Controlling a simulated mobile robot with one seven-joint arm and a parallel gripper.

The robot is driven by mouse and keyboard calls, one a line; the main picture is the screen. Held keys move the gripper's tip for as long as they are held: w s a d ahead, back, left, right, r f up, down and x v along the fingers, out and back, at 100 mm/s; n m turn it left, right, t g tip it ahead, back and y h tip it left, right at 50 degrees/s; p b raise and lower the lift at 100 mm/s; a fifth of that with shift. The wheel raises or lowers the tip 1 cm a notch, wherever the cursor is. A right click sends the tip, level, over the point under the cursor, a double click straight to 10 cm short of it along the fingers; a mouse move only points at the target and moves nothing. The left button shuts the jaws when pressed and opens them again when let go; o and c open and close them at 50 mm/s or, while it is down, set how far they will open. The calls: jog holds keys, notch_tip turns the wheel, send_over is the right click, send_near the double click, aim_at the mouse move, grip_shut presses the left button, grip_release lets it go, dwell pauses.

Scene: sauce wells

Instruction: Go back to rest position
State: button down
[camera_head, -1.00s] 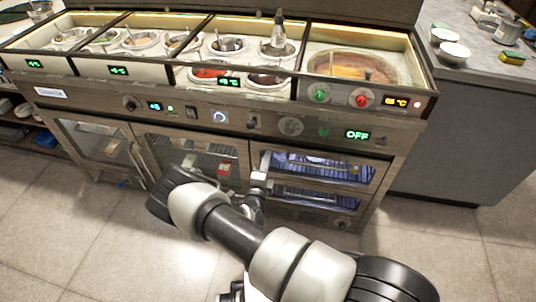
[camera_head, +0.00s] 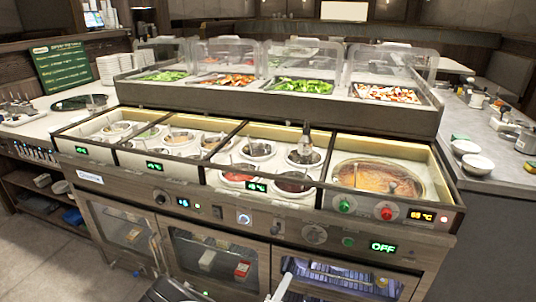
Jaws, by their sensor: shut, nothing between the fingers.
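The tip of my gripper (camera_head: 281,289) shows at the bottom edge, in front of the lower right glass door of the counter. It is shut and holds nothing that I can see. Most of it is cut off by the frame. A dark rounded part of my arm shows to its left. The sauce counter (camera_head: 130,183) stands ahead with several wells in its top. A ladle or bottle-like utensil (camera_head: 305,142) stands in one well. A large round pan of brown sauce (camera_head: 375,178) sits in the right section.
The counter's front, with knobs and an OFF display (camera_head: 383,247), is close ahead. Behind it stands a salad bar (camera_head: 290,108) under clear covers. A side counter at right holds white bowls (camera_head: 477,164). Open floor (camera_head: 40,262) shows at lower left.

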jog(key=s+d+r+m+g+h, duration=0.25)
jog(key=d+r+m+g, duration=0.3)
jog(key=r+m, duration=0.4)
jog(key=s+d+r+m+g+h, duration=0.25)
jog(key=d+r+m+g, duration=0.3)
jog(key=r+m, duration=0.35)
jog(key=s+d+r+m+g+y, duration=0.3)
jog(key=s+r+m+g+y, duration=0.25)
jog(key=s+r+m, duration=0.7)
jog(key=s+a+r+m+t+y, duration=0.3)
jog(key=s+r+m+y, duration=0.15)
jog(key=m, duration=0.35)
jog(key=s+a+r+m+t+y, duration=0.3)
jog(key=r+m, duration=0.2)
jog(key=m, duration=0.3)
notch_tip(320, 180, up, 22)
jog(key=p, duration=2.2)
jog(key=shift+w+r, duration=0.2)
jog(key=shift+r, duration=0.05)
